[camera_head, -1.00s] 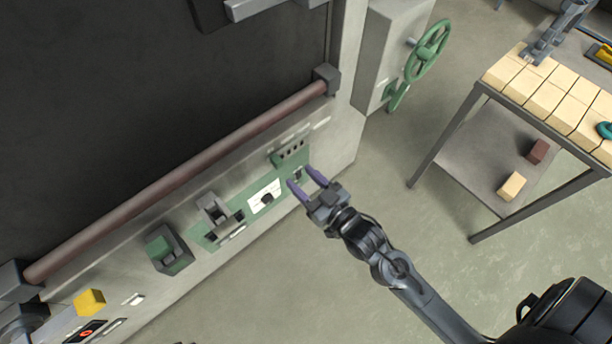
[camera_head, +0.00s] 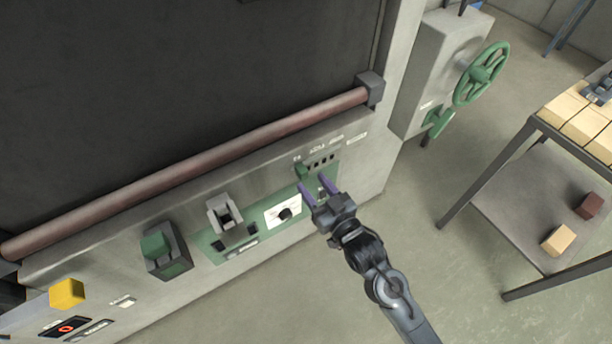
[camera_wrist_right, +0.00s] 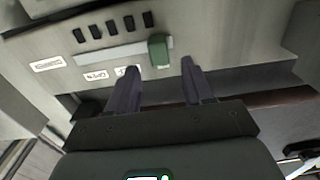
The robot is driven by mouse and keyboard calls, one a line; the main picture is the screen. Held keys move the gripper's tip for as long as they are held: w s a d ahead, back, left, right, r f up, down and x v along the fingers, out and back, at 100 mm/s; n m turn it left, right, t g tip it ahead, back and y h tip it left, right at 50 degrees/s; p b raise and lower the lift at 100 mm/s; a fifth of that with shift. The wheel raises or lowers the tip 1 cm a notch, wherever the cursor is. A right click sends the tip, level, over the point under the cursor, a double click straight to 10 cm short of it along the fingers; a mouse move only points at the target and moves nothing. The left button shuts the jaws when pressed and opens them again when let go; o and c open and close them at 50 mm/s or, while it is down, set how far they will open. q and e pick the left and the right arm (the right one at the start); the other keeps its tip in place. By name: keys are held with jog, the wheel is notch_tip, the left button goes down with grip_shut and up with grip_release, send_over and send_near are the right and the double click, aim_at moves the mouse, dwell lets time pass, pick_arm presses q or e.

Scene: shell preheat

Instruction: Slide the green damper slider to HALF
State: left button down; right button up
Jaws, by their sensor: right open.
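The green damper slider (camera_head: 302,171) is a small knob on the oven's front panel, at the left end of a row of dark slots in the head view. In the right wrist view the slider (camera_wrist_right: 158,52) sits at the right end of a pale track, with several dark slots and small labels alongside; the lettering is too small to read. My right gripper (camera_head: 317,187) is open and empty, its two purple fingers just below the slider. In the right wrist view the fingers (camera_wrist_right: 158,88) are spread, with the slider beyond the gap between them, apart from both. My left gripper is out of view.
A red bar (camera_head: 200,168) runs above. A green handwheel (camera_head: 482,74) stands right.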

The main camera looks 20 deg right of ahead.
aim_at(306, 175)
jog(key=shift+w+a, duration=0.2)
jog(key=shift+w, duration=0.85)
jog(key=shift+w+a, duration=0.15)
jog(key=shift+w, duration=0.9)
jog(key=shift+c, duration=0.3)
grip_shut()
jog(key=shift+d, duration=0.1)
